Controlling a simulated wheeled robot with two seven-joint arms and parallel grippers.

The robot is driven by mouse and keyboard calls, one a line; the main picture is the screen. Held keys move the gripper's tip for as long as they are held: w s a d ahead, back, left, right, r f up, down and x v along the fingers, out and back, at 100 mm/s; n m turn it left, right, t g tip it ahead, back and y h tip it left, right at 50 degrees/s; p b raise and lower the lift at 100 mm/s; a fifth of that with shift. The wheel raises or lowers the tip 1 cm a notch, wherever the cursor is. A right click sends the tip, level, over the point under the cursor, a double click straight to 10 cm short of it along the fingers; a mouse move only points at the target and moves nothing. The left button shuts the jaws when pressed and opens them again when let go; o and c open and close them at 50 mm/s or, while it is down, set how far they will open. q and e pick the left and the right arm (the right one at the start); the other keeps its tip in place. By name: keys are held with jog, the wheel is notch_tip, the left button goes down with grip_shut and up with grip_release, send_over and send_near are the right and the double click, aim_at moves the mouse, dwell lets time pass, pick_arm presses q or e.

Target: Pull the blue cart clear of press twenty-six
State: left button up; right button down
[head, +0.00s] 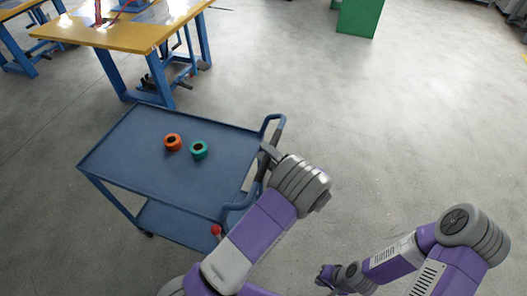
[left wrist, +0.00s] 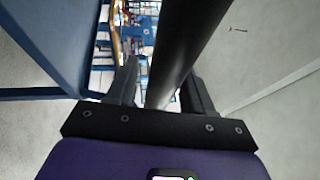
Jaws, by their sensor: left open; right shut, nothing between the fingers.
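The blue cart (head: 120,155) stands on the floor at left centre in the head view, with a flat top tray and a lower shelf (head: 175,222). Its handle (head: 276,128) is at the right end. My left gripper (head: 266,153) is at the handle. In the left wrist view the dark handle bar (left wrist: 184,50) runs between the open fingers of my left gripper (left wrist: 163,88). My right gripper (head: 325,275) is shut and empty, low in the head view, apart from the cart. A yellow-topped station with blue legs (head: 140,40) stands just behind the cart; no number is legible.
A green block (head: 358,18) stands far back. The floor (head: 400,120) to the right is clear.

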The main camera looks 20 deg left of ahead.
pick_arm(q)
jog(key=v, duration=0.6)
jog(key=shift+d, duration=0.2)
jog(key=shift+s, duration=0.15)
